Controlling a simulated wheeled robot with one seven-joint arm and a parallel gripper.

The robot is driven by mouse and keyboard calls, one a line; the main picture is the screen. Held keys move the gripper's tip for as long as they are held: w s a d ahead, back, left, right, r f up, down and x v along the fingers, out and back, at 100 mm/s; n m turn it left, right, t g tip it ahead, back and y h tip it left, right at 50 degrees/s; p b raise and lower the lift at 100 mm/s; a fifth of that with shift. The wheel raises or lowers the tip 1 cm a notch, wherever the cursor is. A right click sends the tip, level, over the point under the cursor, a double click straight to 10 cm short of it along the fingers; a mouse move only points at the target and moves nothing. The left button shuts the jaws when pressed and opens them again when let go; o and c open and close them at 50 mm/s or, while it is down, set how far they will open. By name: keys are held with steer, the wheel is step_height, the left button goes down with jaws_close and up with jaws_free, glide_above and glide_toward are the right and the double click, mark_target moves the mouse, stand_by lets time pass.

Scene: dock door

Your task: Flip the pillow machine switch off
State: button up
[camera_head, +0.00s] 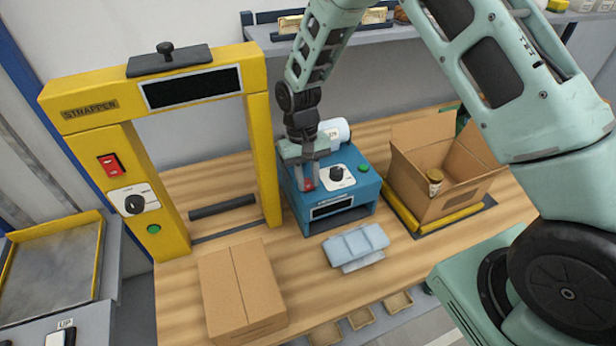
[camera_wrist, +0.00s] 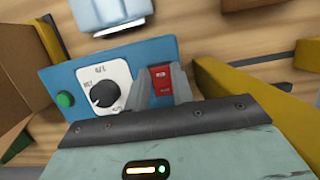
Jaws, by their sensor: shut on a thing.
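The pillow machine (camera_head: 350,202) is a blue box on the wooden bench, with a white dial plate, a black knob (camera_head: 336,173), a green button (camera_head: 363,168) and a dark display on its front. Its red rocker switch (camera_wrist: 160,79) shows in the wrist view between my fingertips. My gripper (camera_head: 308,184) points down onto the machine's left top, with its fingers on either side of the red switch and closed in on it. In the wrist view my gripper (camera_wrist: 162,88) partly covers the switch's edges. Which way the rocker is tilted I cannot tell.
A yellow strapper frame (camera_head: 190,180) stands to the left, with its own red switch (camera_head: 110,165) and knob. A closed carton (camera_head: 241,288) lies in front. An open carton (camera_head: 440,150) stands right. Pale blue pillows (camera_head: 356,246) lie before the machine.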

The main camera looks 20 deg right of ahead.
steer(key=o, duration=1)
steer(key=shift+w+r+b, duration=0.25)
steer(key=shift+r+b, duration=0.1)
steer(key=shift+r, duration=0.2)
steer(key=b+v, duration=0.4)
steer(key=v, duration=1.2)
steer(key=shift+r+b, duration=0.15)
steer(key=shift+b, duration=0.25)
